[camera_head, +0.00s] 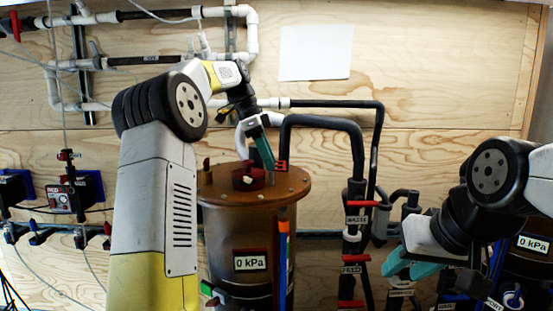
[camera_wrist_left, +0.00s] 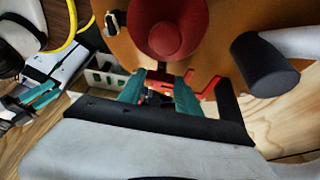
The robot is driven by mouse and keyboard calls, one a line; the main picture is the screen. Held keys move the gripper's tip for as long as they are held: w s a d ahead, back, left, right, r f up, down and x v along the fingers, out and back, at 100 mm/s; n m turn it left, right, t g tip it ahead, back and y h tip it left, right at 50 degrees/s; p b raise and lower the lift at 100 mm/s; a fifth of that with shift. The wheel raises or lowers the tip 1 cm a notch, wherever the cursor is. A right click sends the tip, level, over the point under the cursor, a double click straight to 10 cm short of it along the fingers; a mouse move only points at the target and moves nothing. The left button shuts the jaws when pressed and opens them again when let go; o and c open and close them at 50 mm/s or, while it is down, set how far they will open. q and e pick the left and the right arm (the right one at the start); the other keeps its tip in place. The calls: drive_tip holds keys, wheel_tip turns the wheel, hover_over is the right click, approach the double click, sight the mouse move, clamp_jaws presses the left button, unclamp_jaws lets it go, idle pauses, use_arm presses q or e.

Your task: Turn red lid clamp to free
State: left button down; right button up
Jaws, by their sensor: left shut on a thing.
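The red lid clamp (camera_head: 281,166) is at the rim of the brown round lid (camera_head: 292,188) on the filter vessel. In the left wrist view the red clamp (camera_wrist_left: 207,88) shows beside and behind the teal fingertips. My left gripper (camera_head: 262,148) reaches down to the clamp from above. It is shut on the clamp, with its fingers (camera_wrist_left: 160,92) a little apart around it; the held part is mostly hidden. My right gripper (camera_head: 410,267) hangs at the right, away from the lid, with its teal fingers apart and nothing seen between them.
A dark red round knob (camera_head: 248,177) stands on the lid beside my left gripper. Black hoses (camera_head: 325,122) and labelled red valves (camera_head: 352,268) stand to the right of the vessel. White pipes (camera_head: 253,30) run along the plywood wall behind.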

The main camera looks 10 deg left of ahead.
use_arm(q)
drive_tip(key=shift+a+m, duration=0.1)
drive_tip(key=shift+m, duration=0.3)
drive_tip(key=c, duration=1.1)
unclamp_jaws()
drive_tip(key=shift+r, duration=0.1)
drive_tip(key=v, duration=0.7)
drive_tip(key=shift+w+a+r, duration=0.1)
drive_tip(key=shift+w+r, duration=0.05)
drive_tip(key=shift+r, duration=0.15)
